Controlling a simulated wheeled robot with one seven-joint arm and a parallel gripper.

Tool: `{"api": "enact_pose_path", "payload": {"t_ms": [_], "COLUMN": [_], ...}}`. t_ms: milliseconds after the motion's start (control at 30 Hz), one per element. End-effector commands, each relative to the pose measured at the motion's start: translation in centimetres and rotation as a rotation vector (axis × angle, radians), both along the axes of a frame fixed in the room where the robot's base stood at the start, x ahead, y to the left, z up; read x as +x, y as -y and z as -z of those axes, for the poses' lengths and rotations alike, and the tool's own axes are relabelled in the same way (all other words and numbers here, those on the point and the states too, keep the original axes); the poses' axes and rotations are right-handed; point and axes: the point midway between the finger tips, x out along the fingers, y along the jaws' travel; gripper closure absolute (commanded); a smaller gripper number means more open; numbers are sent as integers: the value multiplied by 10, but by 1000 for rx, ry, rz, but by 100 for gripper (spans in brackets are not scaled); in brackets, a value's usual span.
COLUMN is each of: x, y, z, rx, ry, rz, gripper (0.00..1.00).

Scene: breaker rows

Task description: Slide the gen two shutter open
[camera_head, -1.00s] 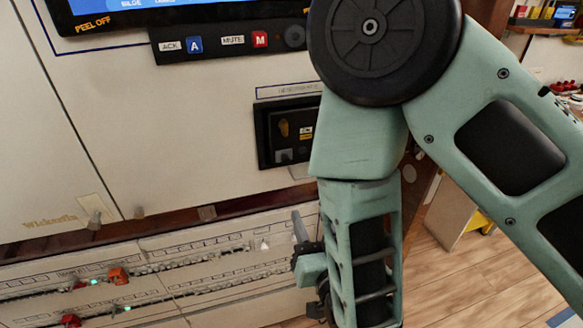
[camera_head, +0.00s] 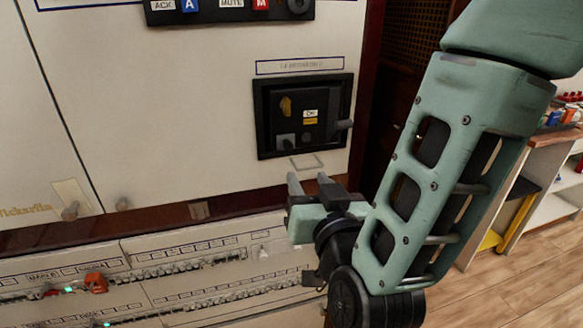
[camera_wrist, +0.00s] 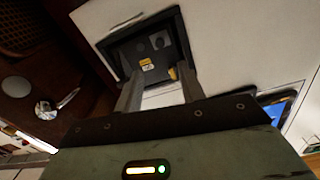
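The gen two unit is a black-framed recess (camera_head: 262,120) in the white cabinet wall, under a small printed label plate (camera_head: 300,66) that is hard to read. Inside are a dark panel, a yellow mark (camera_head: 286,106), small white and yellow labels (camera_head: 310,115) and a grey square. A dark handle (camera_head: 344,125) sticks out at its right edge. My gripper (camera_head: 309,181) is open and empty, below the recess and apart from it in the head view. In the wrist view the recess (camera_wrist: 148,50) lies beyond my two spread fingers (camera_wrist: 159,84). I cannot tell how far the shutter is open.
A button strip (camera_head: 230,8) is above the recess. Below a dark red ledge (camera_head: 198,210) is a breaker panel with several rows and red clips (camera_head: 96,282). Dark wood and a lattice panel (camera_head: 412,40) stand to the right. Wooden floor (camera_head: 500,270) is open at lower right.

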Motion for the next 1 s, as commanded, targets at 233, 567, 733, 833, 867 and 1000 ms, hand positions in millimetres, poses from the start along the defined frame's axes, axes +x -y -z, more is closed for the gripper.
{"api": "enact_pose_path", "payload": {"t_ms": [233,567,733,833,867,1000], "x": [52,102,111,113,113,113], "y": [-13,-26,-29,-29,-29,-29], "z": [-3,-1,0,0,0,0], "rx": [1,1,0,0,0,0], "ry": [-1,-1,-1,-1,-1,-1], "rz": [3,0,0,0,0,0], "gripper": [60,60,60,60,60,60]}}
